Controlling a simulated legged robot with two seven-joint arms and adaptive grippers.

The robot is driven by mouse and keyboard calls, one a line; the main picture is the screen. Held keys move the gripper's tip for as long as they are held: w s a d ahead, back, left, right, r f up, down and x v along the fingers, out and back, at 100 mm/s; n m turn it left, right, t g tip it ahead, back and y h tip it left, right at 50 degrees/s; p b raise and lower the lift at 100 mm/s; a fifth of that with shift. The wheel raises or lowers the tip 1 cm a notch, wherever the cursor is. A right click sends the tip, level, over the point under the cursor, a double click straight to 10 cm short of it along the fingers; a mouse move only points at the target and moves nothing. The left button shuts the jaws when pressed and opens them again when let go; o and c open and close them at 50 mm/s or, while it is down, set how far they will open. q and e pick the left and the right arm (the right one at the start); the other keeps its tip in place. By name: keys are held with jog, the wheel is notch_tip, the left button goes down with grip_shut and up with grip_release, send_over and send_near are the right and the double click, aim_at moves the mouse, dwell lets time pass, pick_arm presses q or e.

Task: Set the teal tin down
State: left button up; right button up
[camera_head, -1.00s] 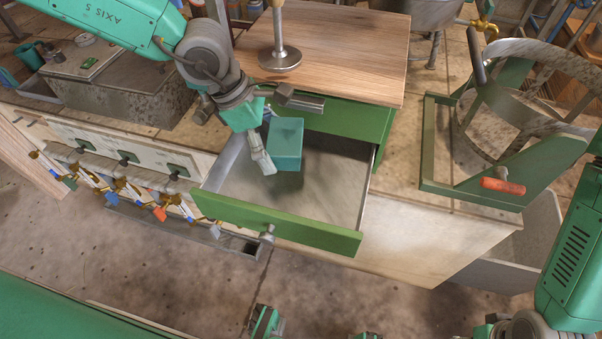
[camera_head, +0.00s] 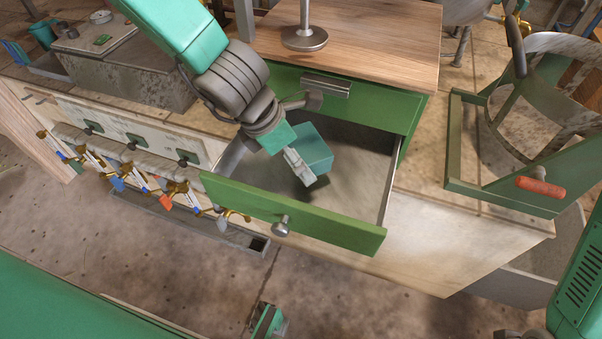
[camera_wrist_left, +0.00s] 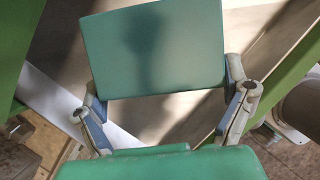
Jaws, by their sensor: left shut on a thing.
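The teal tin (camera_head: 316,150) is a plain box over the left part of the open green drawer (camera_head: 330,226). My left gripper (camera_head: 305,136) is shut on it, with one finger on each side. In the left wrist view the tin (camera_wrist_left: 155,50) sits between the two fingers (camera_wrist_left: 165,112), with the drawer's pale floor behind it. The tin looks turned relative to the drawer walls. I cannot tell whether its underside touches the drawer floor.
A closed green drawer front with a bar handle (camera_head: 326,85) and a wooden top (camera_head: 375,45) rise behind the open drawer. A metal post with a round foot (camera_head: 304,38) stands on the top. Valves (camera_head: 150,185) line the left. The drawer's right side is empty.

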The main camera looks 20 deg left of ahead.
aim_at(296, 182)
pick_arm(q)
notch_tip(296, 182, down, 2)
jog(key=shift+f+b, duration=0.15)
jog(key=shift+b, duration=0.2)
jog(key=shift+w+d+f+b, duration=0.1)
jog(key=shift+d+f+b, duration=0.2)
jog(key=shift+d+f, duration=0.1)
jog(key=f+b, duration=0.2)
jog(key=f, duration=0.1)
jog(key=shift+d+f, duration=0.15)
jog(key=shift+d, duration=0.05)
jog(key=shift+a+f, duration=0.1)
jog(key=shift+a, duration=0.2)
jog(key=o, duration=1.4)
jog(key=shift+a, duration=0.15)
jog(key=shift+c, duration=0.2)
pick_arm(e)
notch_tip(296, 182, down, 4)
jog(key=shift+d, duration=0.1)
